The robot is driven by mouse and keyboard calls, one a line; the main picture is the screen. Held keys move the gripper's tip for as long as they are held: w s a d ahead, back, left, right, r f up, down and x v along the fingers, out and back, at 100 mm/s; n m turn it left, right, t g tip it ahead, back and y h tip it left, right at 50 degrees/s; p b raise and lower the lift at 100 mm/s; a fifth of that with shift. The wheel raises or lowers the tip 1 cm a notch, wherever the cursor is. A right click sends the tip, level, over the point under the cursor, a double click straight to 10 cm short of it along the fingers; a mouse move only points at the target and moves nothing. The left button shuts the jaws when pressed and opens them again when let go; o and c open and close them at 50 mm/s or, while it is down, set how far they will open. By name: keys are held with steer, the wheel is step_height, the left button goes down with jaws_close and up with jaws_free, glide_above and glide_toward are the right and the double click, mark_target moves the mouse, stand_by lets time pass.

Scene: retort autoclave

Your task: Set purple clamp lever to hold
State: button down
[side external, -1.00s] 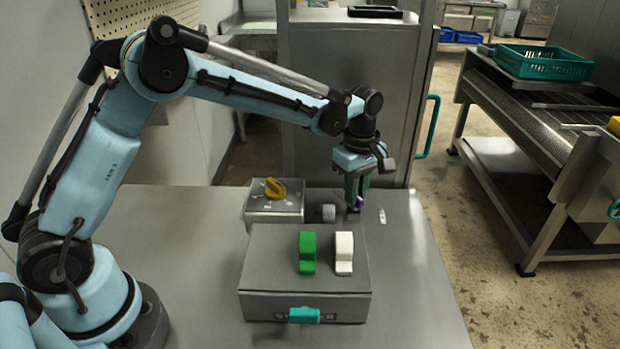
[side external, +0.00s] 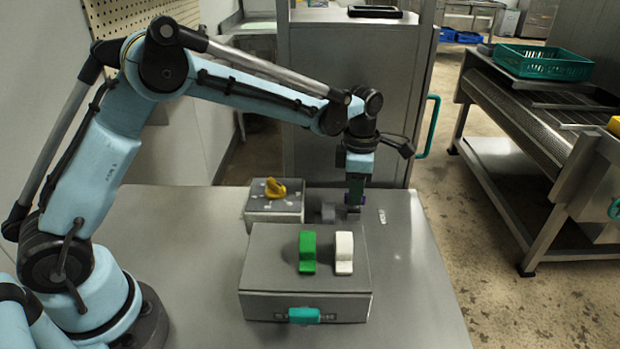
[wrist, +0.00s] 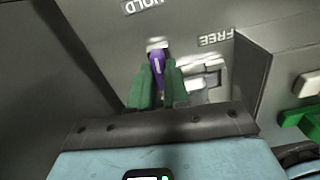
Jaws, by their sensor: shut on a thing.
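The purple clamp lever (wrist: 157,70) shows in the wrist view between the two green fingers of my gripper (wrist: 158,85), which are shut on it. Its visible end is close to a small pale fitting (wrist: 157,43) on the grey panel. The HOLD label (wrist: 142,5) is above and slightly left of the lever, and the FREE label (wrist: 216,36) is to its right. In the side external view, my gripper (side external: 355,203) points down behind the grey box; the fingers hide most of the lever there.
A grey box (side external: 285,278) with a green lever (side external: 307,252), a white lever (side external: 344,253) and a teal handle (side external: 304,315) stands in front of my gripper. A yellow knob (side external: 275,188) on a smaller box is to the left. The right of the table is clear.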

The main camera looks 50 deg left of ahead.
steer(key=shift+n, duration=0.5)
steer(key=c, duration=1.1)
jaws_free()
step_height(320, 180, up, 12)
steer(key=shift+r, duration=0.15)
